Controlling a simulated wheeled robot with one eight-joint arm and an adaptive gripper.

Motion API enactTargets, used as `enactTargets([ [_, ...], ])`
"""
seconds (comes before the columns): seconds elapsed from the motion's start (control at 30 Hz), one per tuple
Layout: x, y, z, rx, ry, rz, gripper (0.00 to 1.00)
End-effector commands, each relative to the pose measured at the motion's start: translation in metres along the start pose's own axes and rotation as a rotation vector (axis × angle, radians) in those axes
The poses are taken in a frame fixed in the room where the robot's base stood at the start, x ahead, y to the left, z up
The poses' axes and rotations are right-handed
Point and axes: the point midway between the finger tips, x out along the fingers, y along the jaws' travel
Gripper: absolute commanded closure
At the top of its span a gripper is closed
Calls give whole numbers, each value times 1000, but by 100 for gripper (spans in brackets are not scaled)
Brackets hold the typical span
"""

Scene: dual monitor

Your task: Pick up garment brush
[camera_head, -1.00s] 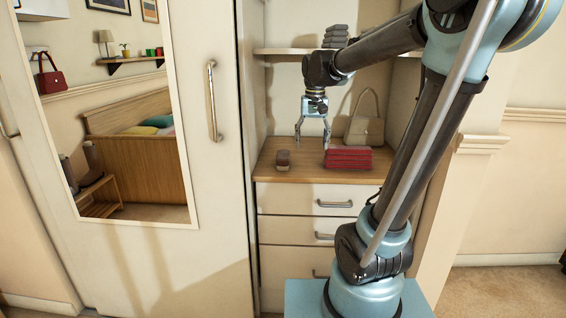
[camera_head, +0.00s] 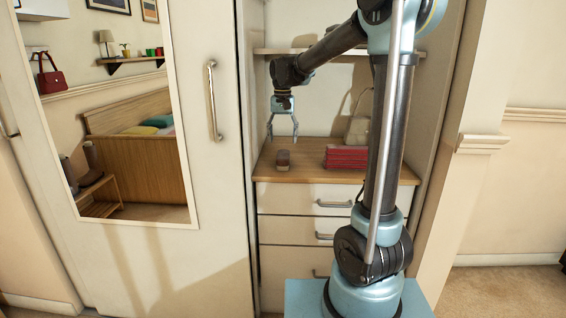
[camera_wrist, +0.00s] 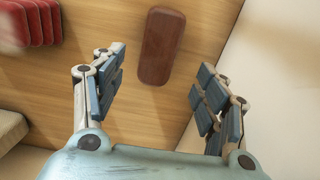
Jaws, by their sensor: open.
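The garment brush (camera_head: 283,160) is a small brown block on the wooden top of the drawer unit, left of a red folded stack. In the wrist view the brush (camera_wrist: 162,47) lies lengthwise, beyond the fingertips and between their lines. My gripper (camera_head: 283,138) is open and empty, above the brush with a gap. Its two fingers also show spread in the wrist view (camera_wrist: 158,85). The brush is fully visible in both views.
The red stack (camera_head: 346,157) lies right of the brush, and a beige handbag (camera_head: 358,128) stands behind it. A shelf (camera_head: 300,51) crosses above. The wardrobe's mirrored door (camera_head: 215,240) is at left. The wooden top (camera_head: 310,174) is bare around the brush.

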Motion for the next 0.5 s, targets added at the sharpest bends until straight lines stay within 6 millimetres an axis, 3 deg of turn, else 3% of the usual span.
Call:
enactTargets([
  [0.1, 16, 0, 0, 0, 0, 0, 33],
  [0.37, 32, 1, 0, 0, 0, 0, 33],
  [0.5, 49, 2, 1, 0, 0, 0, 33],
])
